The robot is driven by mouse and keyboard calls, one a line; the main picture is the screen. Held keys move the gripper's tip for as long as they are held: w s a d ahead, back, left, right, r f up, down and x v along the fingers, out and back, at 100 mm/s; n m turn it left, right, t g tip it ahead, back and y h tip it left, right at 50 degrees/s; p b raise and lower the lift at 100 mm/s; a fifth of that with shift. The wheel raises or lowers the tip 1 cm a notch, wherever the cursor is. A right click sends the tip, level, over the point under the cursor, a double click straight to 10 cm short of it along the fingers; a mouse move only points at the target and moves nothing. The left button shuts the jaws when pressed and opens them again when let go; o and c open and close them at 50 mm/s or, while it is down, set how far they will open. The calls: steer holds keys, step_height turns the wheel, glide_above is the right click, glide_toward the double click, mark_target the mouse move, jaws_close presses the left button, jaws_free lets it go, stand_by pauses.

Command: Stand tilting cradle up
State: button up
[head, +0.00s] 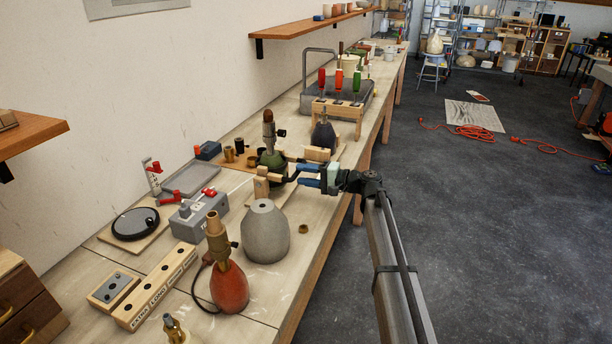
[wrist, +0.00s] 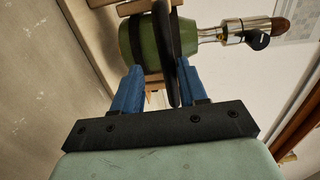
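A green lamp body (head: 272,162) sits in a light wooden cradle (head: 262,184) on the bench, with a metal neck and brown-tipped bulb (head: 268,124) pointing up and leaning little, if at all. In the wrist view the green body (wrist: 139,42) has a dark band, and wooden cradle parts (wrist: 136,7) show beyond it. My gripper (head: 302,174) reaches in from the right, beside the cradle. In the wrist view its blue fingers (wrist: 157,82) are apart, with a dark curved piece (wrist: 172,50) close to the right finger. I see no clear grip; contact is partly hidden.
A grey lamp body (head: 265,232) and a red lamp (head: 229,287) stand in front of the cradle. A dark lamp body (head: 323,135) and a screwdriver rack (head: 337,112) are behind. A grey switch box (head: 199,217) is at left. The bench's right edge is close.

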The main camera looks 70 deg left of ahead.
steer(key=f+v, duration=0.1)
steer(key=v, duration=1.2)
steer(key=shift+w+d+r, duration=0.3)
steer(key=shift+r, duration=0.25)
